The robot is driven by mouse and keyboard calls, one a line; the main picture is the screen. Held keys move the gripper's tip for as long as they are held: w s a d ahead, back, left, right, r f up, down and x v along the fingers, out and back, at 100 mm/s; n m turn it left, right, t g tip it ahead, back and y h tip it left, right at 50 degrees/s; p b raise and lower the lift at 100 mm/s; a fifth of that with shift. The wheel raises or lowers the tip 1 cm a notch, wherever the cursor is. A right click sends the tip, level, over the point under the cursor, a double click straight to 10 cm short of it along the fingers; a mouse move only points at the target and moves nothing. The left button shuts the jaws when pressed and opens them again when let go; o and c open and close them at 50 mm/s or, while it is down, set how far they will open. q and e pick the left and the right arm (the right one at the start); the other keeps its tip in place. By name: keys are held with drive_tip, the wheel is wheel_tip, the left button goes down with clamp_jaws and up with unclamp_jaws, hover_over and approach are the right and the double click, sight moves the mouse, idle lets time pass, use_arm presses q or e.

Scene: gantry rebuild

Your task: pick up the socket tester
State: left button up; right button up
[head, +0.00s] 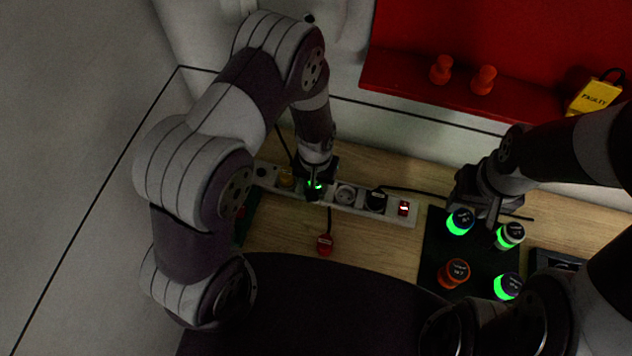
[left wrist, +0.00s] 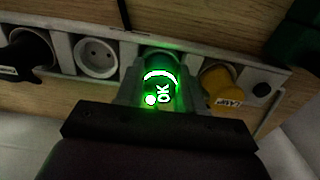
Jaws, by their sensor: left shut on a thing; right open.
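The socket tester (left wrist: 161,88) shows a lit green ring and the word OK in the left wrist view. It sits at a socket of the white power strip (head: 383,209), between an empty socket and a yellow plug. My left gripper (head: 316,186) is shut on the tester, and its fingers flank it in the left wrist view (left wrist: 157,95). In the head view the tester shows only as a small green glow (head: 315,184), mostly hidden by the gripper. My right gripper (head: 490,208) is open above the dark mat at the right.
A yellow plug (left wrist: 222,82) and a black plug (head: 376,200) are in the strip, with a lit red switch (head: 404,208). A red tag (head: 325,244) lies in front. Several round pieces, including an orange one (head: 454,273), stand on the dark mat (head: 434,240).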

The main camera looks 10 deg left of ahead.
use_arm(q)
drive_tip(key=r+b, duration=0.2)
drive_tip(key=r, duration=0.2)
drive_tip(key=shift+d, duration=0.2)
drive_tip(key=s+d+r+b, duration=0.1)
drive_tip(key=d+r+b, duration=0.1)
drive_tip(key=d+r, duration=0.4)
drive_tip(key=d, duration=0.4)
drive_tip(key=shift+s+d+r+b, duration=0.15)
drive_tip(key=shift+s+d+b, duration=0.05)
drive_tip(key=shift+b, duration=0.2)
drive_tip(key=shift+w+a+f+n+p, duration=0.15)
drive_tip(key=shift+a+f+n+p, duration=0.15)
drive_tip(key=shift+n+p, duration=0.3)
drive_tip(key=shift+w+a+f+n+p, duration=0.15)
drive_tip(key=shift+a+n+p, duration=0.25)
drive_tip(key=shift+n+p, duration=0.2)
drive_tip(key=f+b, duration=0.1)
drive_tip(key=f, duration=0.1)
drive_tip(key=a+f+n+b, duration=0.1)
drive_tip(key=f, duration=0.2)
drive_tip(key=f+n+b, duration=0.1)
drive_tip(key=f+b, duration=0.1)
drive_tip(key=shift+w+a+f, duration=0.25)
drive_tip(key=shift+a, duration=0.1)
drive_tip(key=shift+w+f+b, duration=0.1)
drive_tip(key=shift+f+b, duration=0.25)
drive_tip(key=shift+f, duration=0.15)
drive_tip(key=shift+r, duration=0.1)
